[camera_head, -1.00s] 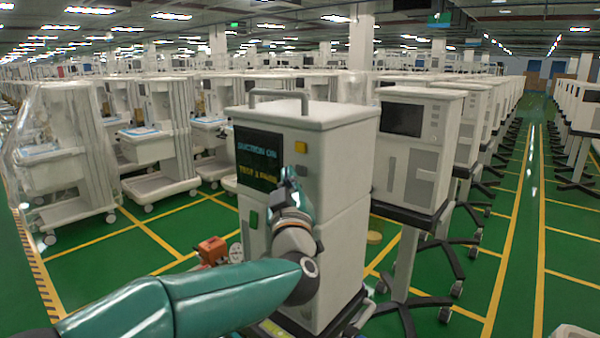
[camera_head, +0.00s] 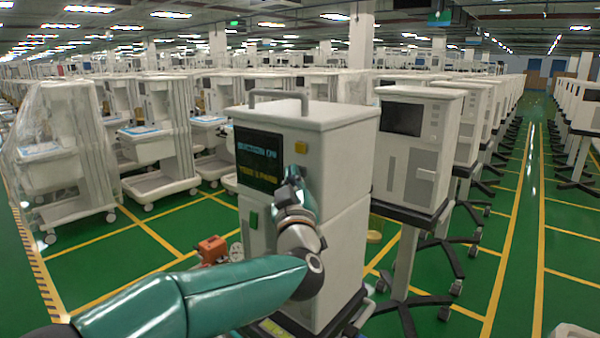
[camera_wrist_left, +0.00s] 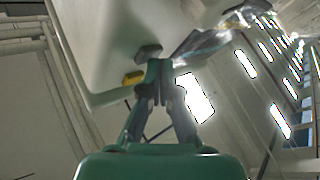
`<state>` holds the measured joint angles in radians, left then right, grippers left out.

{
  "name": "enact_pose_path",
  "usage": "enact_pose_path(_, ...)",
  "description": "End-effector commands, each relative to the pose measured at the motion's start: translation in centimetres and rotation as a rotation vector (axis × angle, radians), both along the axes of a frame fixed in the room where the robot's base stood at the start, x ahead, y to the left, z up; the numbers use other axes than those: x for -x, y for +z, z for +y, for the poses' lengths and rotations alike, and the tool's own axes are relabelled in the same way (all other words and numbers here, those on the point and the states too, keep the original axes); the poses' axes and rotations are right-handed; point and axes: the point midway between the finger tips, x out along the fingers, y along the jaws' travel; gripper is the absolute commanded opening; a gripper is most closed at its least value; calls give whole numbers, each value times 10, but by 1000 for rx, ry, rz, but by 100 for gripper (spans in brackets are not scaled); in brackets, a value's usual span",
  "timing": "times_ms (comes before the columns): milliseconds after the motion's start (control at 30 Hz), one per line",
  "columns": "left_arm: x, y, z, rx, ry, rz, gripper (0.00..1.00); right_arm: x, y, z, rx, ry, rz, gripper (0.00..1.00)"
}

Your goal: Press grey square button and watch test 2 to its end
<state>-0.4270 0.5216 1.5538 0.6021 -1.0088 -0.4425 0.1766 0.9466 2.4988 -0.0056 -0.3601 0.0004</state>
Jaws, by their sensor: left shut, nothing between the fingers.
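The white machine (camera_head: 345,165) stands in front of me with a dark screen (camera_head: 258,158). Its upper blue line seems to read SUCTION ON; the yellow line below seems to say TEST and PASS, the number unclear. The grey square button (camera_head: 301,173) is on the front, right of the screen, below a yellow button (camera_head: 300,149). My left gripper (camera_head: 291,175) is shut and empty, its tips close beside the grey button. In the left wrist view the shut fingers (camera_wrist_left: 160,68) reach the grey button (camera_wrist_left: 149,52); contact is unclear. My right gripper is not in view.
An orange-red object (camera_head: 212,249) and a round gauge are beside the machine at left. Another machine (camera_head: 410,150) stands close behind at right. Wrapped carts (camera_head: 60,155) are at left; green aisle floor is free at right.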

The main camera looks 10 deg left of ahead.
Motion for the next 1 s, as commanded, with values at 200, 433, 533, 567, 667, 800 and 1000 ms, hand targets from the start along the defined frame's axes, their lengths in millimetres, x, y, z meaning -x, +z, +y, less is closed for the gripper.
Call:
enact_pose_path(200, -3, 0, -2, -1, 0, 1, 0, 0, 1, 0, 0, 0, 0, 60)
enact_pose_path(433, -5, -1, -3, -1, -1, 2, 0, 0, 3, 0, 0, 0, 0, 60)
enact_pose_path(533, -5, -1, -3, -1, -1, 2, 0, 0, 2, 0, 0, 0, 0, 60)
enact_pose_path(567, -5, -1, -3, -1, -1, 2, 0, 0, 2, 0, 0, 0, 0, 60)
enact_pose_path(667, -5, -1, -3, -1, -1, 2, 0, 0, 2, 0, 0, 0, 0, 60)
enact_pose_path(800, -4, -1, -3, -1, -1, 2, 0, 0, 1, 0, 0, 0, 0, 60)
enact_pose_path(1000, 3, -3, 2, 0, 0, 1, 0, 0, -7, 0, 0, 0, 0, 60)
